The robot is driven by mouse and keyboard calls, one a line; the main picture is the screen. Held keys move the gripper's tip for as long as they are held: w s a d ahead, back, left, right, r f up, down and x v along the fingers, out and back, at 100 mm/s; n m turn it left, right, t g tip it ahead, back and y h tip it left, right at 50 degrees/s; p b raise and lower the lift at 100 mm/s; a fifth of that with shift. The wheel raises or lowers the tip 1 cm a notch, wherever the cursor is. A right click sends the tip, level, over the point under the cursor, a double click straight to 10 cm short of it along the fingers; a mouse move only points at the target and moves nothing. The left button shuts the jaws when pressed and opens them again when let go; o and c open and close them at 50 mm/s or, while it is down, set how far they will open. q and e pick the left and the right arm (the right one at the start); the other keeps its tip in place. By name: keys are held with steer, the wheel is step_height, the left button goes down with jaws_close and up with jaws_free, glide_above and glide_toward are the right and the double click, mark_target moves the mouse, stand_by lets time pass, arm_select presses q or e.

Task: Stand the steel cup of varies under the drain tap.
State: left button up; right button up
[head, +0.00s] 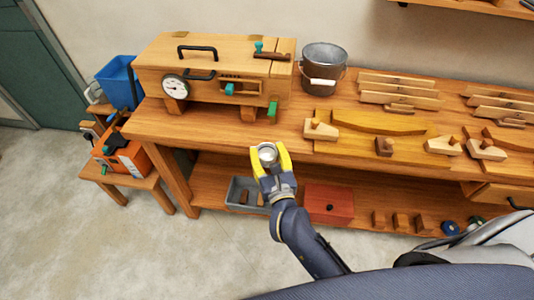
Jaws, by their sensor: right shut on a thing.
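My right gripper (267,148) has yellow fingers and is shut on a small round steel cup (267,155), seen from above with its rim showing. It holds the cup in front of the bench's front edge, apart from the bench top. A wooden box (203,70) with a dial and black handles stands on raised feet at the left of the bench. A green piece (272,109) low at the box's right front end looks like the drain tap; its spout is too small to make out. The cup is in front of and below it in the picture. My left gripper is not in view.
The wooden bench (210,126) has bare top in front of the box. A metal bucket (323,66) stands right of the box. Planes and boards fill the bench's right. A grey tray (236,190) and red box (329,203) are on the lower shelf.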

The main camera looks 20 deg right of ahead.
mark_target(271, 152)
steer(key=shift+w+d+f, duration=0.3)
steer(key=shift+w+f, duration=0.1)
steer(key=shift+w, duration=0.25)
steer(key=shift+w+d+f, duration=0.3)
steer(key=shift+w+f, duration=0.15)
steer(key=shift+w, duration=0.2)
steer(key=shift+w+d+f, duration=0.3)
steer(key=shift+w+f, duration=0.1)
steer(key=shift+w, duration=0.25)
steer(key=shift+w+d+f, duration=0.1)
steer(key=shift+w+d, duration=0.45)
steer(key=shift+w, duration=0.65)
steer(key=shift+w+d+r, duration=0.1)
steer(key=shift+w+d, duration=0.5)
steer(key=shift+w, duration=0.65)
steer(key=shift+w+d+f, duration=0.1)
steer(key=shift+w+d, duration=0.45)
steer(key=shift+w, duration=0.65)
steer(key=shift+f, duration=0.3)
